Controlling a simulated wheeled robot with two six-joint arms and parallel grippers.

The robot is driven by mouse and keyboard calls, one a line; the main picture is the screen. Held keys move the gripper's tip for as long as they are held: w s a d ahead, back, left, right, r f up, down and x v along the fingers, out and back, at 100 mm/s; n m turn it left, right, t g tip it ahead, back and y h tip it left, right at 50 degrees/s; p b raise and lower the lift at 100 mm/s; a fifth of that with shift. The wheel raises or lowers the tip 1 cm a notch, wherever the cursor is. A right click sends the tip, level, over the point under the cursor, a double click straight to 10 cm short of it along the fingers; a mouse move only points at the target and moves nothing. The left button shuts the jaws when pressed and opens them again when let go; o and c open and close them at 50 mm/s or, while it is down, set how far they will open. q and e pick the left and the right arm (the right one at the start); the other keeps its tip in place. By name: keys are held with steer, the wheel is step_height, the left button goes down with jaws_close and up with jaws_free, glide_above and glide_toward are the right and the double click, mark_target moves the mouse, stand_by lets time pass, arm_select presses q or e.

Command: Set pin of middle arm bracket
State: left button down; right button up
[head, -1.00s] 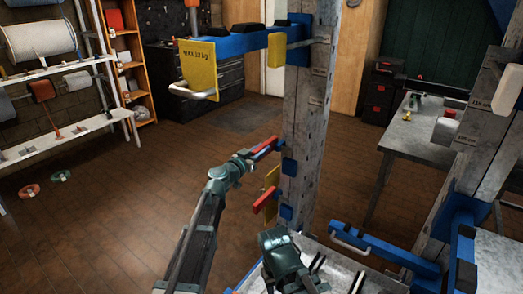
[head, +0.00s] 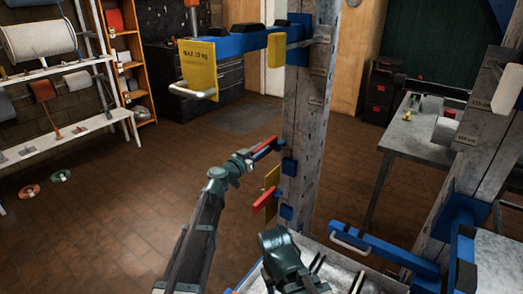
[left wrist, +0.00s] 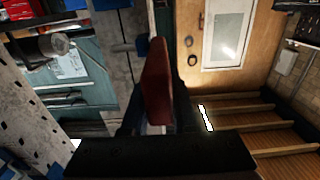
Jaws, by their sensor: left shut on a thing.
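The grey mast (head: 303,110) stands upright in the middle of the head view. Blue bracket pieces sit low on it, an upper one (head: 289,166) and a lower one (head: 286,212). My left gripper (head: 264,148) is beside the mast's left face, near the upper blue piece, shut on a red piece. In the left wrist view this red piece (left wrist: 156,82) stands between the dark jaws. Whether it is the pin, and whether it touches the bracket, I cannot tell. Another red bar (head: 265,200) with a yellow plate is just below.
A blue arm (head: 240,43) with a yellow plate (head: 199,68) sticks out left, high on the mast. A blue bar with a pale handle (head: 349,242) lies at lower right. A grey table (head: 415,130) stands at right. The floor at left is mostly clear.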

arm_select(q)
steer(key=w+a, duration=0.1)
steer(key=a, duration=0.1)
steer(key=w+a, duration=0.2)
steer(key=shift+a, duration=0.15)
steer(key=c, duration=0.7)
jaws_free()
steer(key=v, duration=1.3)
steer(key=shift+s+a, duration=0.25)
steer(key=shift+s, duration=0.05)
